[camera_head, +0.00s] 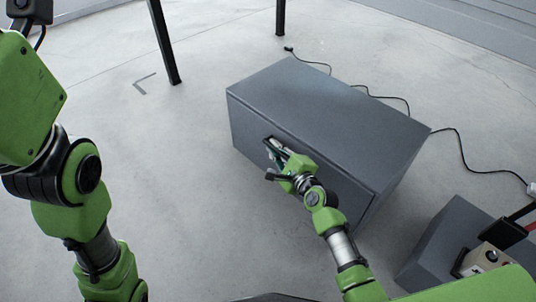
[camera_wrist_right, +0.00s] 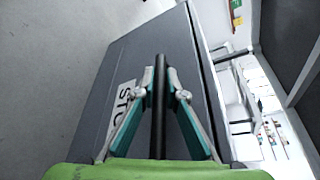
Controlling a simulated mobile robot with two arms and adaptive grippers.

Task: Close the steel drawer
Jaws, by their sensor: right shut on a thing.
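The steel drawer (camera_head: 325,176) is the front of a grey box-like cabinet (camera_head: 325,100) standing on the floor in the head view. Its front also shows in the right wrist view (camera_wrist_right: 125,70), with a white label partly hidden by a finger. My right gripper (camera_head: 272,150) is at the left part of the drawer front, shut on the drawer handle, which the fingers mostly hide. In the wrist view the two fingers (camera_wrist_right: 160,75) converge around a dark bar. A seam runs along the front's edge; I cannot tell how wide any gap is. My left gripper is out of view.
A second grey box (camera_head: 440,245) with a small device (camera_head: 487,260) on it stands at the lower right. Black cables (camera_head: 460,150) lie on the floor behind the cabinet. Dark posts (camera_head: 165,45) stand at the back. The floor left of the cabinet is clear.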

